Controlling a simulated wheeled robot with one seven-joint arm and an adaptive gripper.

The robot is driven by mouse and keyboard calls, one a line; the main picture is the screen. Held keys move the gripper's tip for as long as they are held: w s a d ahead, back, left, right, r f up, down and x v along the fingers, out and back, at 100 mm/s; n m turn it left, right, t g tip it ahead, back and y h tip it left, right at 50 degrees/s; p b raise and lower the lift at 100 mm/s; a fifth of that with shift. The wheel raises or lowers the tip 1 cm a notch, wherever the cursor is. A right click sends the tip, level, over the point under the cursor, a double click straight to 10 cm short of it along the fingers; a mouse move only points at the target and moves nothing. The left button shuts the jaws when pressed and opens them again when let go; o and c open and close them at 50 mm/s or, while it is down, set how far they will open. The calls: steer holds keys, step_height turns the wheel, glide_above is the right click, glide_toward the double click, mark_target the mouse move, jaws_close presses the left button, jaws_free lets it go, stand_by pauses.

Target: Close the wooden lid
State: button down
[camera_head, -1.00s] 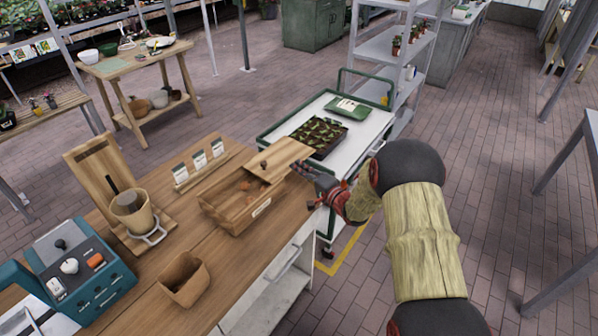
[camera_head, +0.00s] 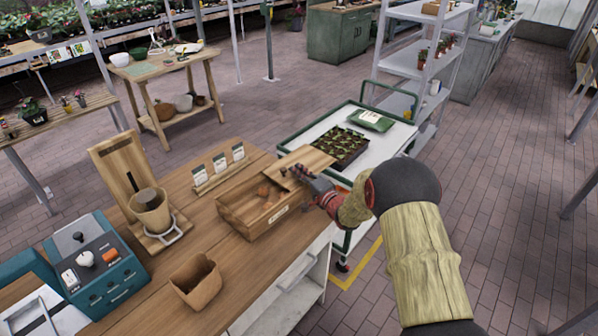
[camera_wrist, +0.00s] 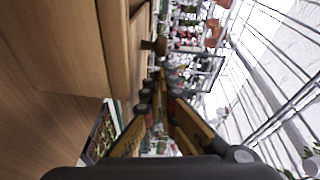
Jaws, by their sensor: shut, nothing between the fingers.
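The wooden box (camera_head: 238,218) stands on the workbench in the head view, with an opening showing. Its wooden lid (camera_head: 312,158) lies over the right end, leaving the left part uncovered. My gripper (camera_head: 297,173) is shut and empty at the front right of the lid, overlapping its near edge in the picture. I cannot tell whether it touches the lid, and it hides part of it. In the wrist view, the shut fingers (camera_wrist: 158,84) point along a wooden surface (camera_wrist: 117,40), with a small dark brown knob-like piece (camera_wrist: 155,46) ahead.
Seed packets in a wooden holder (camera_head: 201,189) stand behind the box. A brown pot (camera_head: 195,283) and a teal device (camera_head: 95,268) are on the workbench (camera_head: 235,270). A white cart (camera_head: 395,137) with a seedling tray (camera_head: 343,148) stands close behind the lid.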

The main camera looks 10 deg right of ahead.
steer(key=s+a, duration=0.3)
steer(key=a, duration=0.2)
steer(key=s+a, duration=0.4)
steer(key=a, duration=0.2)
steer(key=s+a, duration=0.4)
steer(key=a, duration=0.2)
steer(key=shift+s+a, duration=0.2)
steer(key=shift+a, duration=0.05)
steer(key=shift+w, duration=0.1)
